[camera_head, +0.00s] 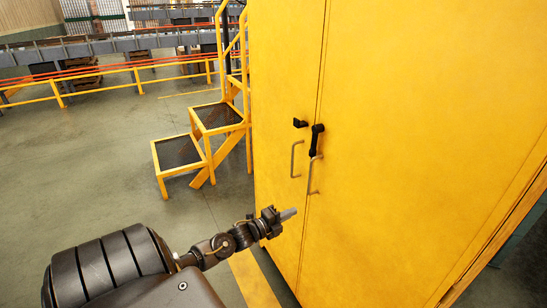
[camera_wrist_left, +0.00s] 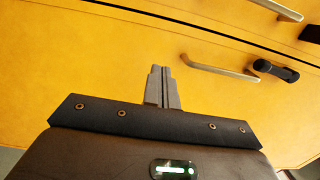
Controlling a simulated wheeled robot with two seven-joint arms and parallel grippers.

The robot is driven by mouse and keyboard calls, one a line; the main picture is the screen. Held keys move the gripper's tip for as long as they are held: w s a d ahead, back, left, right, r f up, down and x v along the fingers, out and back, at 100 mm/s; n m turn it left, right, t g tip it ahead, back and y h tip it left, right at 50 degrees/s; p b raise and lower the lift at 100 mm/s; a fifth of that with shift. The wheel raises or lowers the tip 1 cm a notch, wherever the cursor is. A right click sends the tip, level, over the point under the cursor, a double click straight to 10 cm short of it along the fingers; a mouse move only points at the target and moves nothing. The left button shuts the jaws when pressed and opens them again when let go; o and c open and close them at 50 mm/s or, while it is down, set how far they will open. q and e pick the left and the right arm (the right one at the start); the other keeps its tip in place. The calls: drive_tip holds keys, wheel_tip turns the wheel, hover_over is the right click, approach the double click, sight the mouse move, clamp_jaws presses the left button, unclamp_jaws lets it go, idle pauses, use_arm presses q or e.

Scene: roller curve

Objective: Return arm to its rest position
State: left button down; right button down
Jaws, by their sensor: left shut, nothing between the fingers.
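My left arm comes in from the lower left in the head view. Its left gripper (camera_head: 289,214) is in front of the yellow cabinet (camera_head: 420,120), below the door handles. The left wrist view shows the left gripper (camera_wrist_left: 162,72) with its two grey fingers shut together and nothing between them. The fingertips point at the cabinet front, near a metal bar handle (camera_wrist_left: 222,70); I cannot tell whether they touch the door. My right gripper is not in view.
The cabinet has two bar handles (camera_head: 312,176) and a black latch (camera_head: 317,140); its doors look closed. Yellow steps (camera_head: 180,152) stand to the left of it. Yellow railings (camera_head: 100,82) and conveyors (camera_head: 120,42) run behind. The grey floor (camera_head: 90,170) at left is clear.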

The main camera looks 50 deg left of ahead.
use_arm(q)
drive_tip(key=s, duration=0.1)
drive_tip(key=s+a, duration=0.1)
drive_tip(key=s, duration=0.1)
drive_tip(key=s+b, duration=0.1)
drive_tip(key=s, duration=0.1)
drive_tip(key=shift+a+f, duration=0.15)
drive_tip(key=shift+a, duration=0.15)
